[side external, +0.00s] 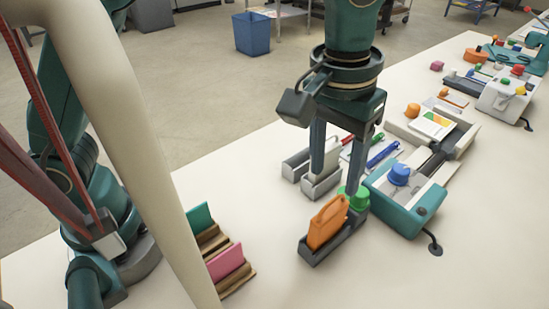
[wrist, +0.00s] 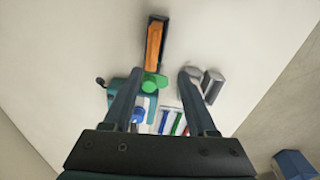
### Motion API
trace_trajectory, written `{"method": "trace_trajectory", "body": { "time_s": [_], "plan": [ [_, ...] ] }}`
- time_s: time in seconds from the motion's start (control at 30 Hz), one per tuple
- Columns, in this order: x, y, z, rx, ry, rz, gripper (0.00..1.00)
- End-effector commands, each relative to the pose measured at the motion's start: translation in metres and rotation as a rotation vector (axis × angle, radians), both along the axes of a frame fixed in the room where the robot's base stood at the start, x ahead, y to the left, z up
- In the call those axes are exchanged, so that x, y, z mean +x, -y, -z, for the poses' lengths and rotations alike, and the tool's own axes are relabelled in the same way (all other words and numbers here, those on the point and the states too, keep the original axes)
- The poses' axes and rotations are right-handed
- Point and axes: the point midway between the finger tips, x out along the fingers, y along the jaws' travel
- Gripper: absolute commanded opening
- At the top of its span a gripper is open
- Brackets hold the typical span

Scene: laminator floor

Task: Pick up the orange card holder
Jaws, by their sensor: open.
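The orange card holder (side external: 327,222) stands upright in a narrow dark grey tray (side external: 318,257) on the pale table. In the wrist view the orange card holder (wrist: 154,45) shows as a long strip beyond my fingertips, slightly left of the middle between them. My gripper (side external: 337,182) is open, pointing down with its two fingers apart. It also shows in the wrist view (wrist: 159,75), where no held object is visible between the fingers. A green knob-like object (side external: 356,198) is right beside the holder, partly hidden by my right finger; it also shows in the wrist view (wrist: 152,83).
Grey holders (side external: 320,186), one with a white card, stand behind my left finger. A teal device with a blue knob (side external: 399,173) is close on the right. Pens (side external: 382,154) lie behind. A wooden rack (side external: 228,262) holds teal and pink cards. The front table is clear.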

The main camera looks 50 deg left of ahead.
Motion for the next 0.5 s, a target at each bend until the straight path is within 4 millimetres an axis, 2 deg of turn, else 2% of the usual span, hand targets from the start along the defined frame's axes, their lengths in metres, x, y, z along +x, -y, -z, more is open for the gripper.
{"method": "trace_trajectory", "body": {
  "time_s": [0.03,0.2,0.5],
  "plan": [
    [-0.002,0.007,0.010,0.011,-0.019,0.021,0.57],
    [-0.011,0.015,0.029,0.036,-0.063,0.056,0.57],
    [-0.013,0.016,0.062,0.039,-0.066,0.062,0.57]
  ]
}}
